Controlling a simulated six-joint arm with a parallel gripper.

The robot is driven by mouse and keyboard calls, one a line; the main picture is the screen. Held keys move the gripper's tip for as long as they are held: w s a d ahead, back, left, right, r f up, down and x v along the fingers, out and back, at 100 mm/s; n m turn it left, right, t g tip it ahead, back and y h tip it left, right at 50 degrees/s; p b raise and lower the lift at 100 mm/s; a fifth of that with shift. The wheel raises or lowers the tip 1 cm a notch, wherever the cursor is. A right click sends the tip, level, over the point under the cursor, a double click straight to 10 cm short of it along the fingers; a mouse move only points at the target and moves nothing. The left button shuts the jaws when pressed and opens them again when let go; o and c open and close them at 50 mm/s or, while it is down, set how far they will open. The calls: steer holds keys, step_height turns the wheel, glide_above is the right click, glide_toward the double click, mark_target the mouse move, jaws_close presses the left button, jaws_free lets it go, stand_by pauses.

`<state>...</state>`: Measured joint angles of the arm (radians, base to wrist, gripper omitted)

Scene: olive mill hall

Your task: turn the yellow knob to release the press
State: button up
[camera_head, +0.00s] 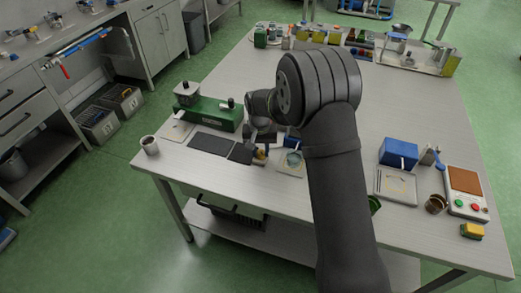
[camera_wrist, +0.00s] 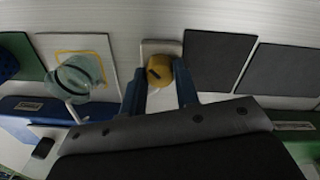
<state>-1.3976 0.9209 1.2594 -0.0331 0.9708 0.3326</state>
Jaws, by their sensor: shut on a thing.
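The yellow knob (camera_wrist: 158,70) sits on a pale base (camera_wrist: 160,46) on the table, seen near the top middle in the wrist view. My gripper (camera_wrist: 160,88) has its two blue fingers on either side of the knob, shut on it. In the head view the knob (camera_head: 260,155) is a small yellow patch, mostly hidden by my gripper (camera_head: 258,150). The green press body (camera_head: 208,112) stands just behind and to the left, with dark flat plates (camera_head: 211,143) in front of it.
A glass vessel (camera_wrist: 75,80) stands on a yellow-marked white plate, close beside my gripper. A cup (camera_head: 149,145) is at the table's left corner. A blue box (camera_head: 398,153) and a control box with buttons (camera_head: 466,194) stand at right. Several containers line the far edge.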

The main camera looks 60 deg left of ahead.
mark_target(260, 153)
steer(key=n, duration=0.4)
steer(key=shift+n, duration=2.5)
steer(key=o, duration=1)
steer(key=shift+c, duration=0.2)
steer(key=shift+r, duration=0.1)
step_height(260, 153, up, 17)
steer(key=shift+s, duration=0.2)
steer(key=shift+d+r, duration=0.1)
steer(key=f, duration=1.7)
steer(key=shift+w+f, duration=0.25)
